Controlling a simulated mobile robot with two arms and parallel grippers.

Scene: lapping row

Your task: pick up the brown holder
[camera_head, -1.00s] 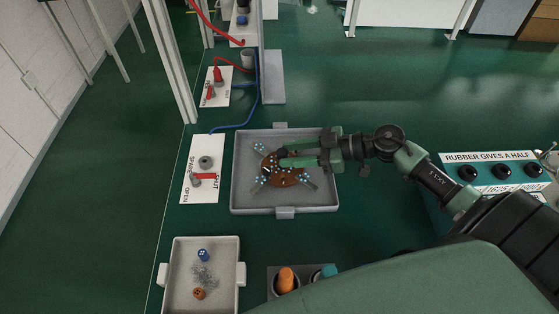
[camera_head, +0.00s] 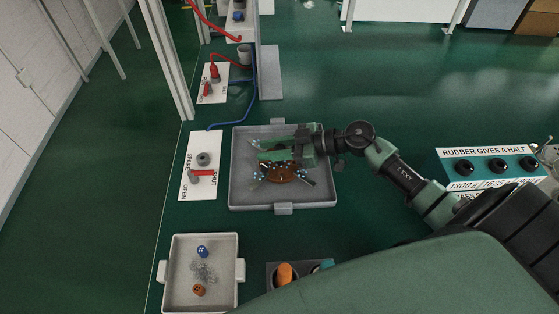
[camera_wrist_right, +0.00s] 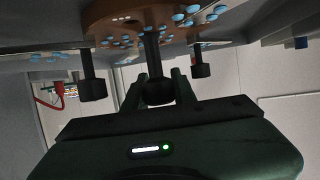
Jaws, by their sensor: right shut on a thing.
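The brown holder (camera_head: 285,175) is a round brown plate with light blue dots and grey arms sticking out around it. It shows over the grey tray (camera_head: 234,190) in the head view, partly covered by my right gripper (camera_head: 268,154). In the right wrist view the brown plate (camera_wrist_right: 112,18) fills the top, with dark knobbed posts pointing down in the picture. My right gripper (camera_wrist_right: 157,88) is shut on the holder, at its middle post. I cannot tell whether the holder is clear of the tray floor. My left gripper is out of view.
A pale bin (camera_head: 236,295) with a blue and an orange piece stands nearer. White panels with red handles (camera_head: 199,188) and a blue cable lie to the left. A cup rack (camera_head: 285,283) and a knobbed teal box (camera_head: 490,168) are nearby.

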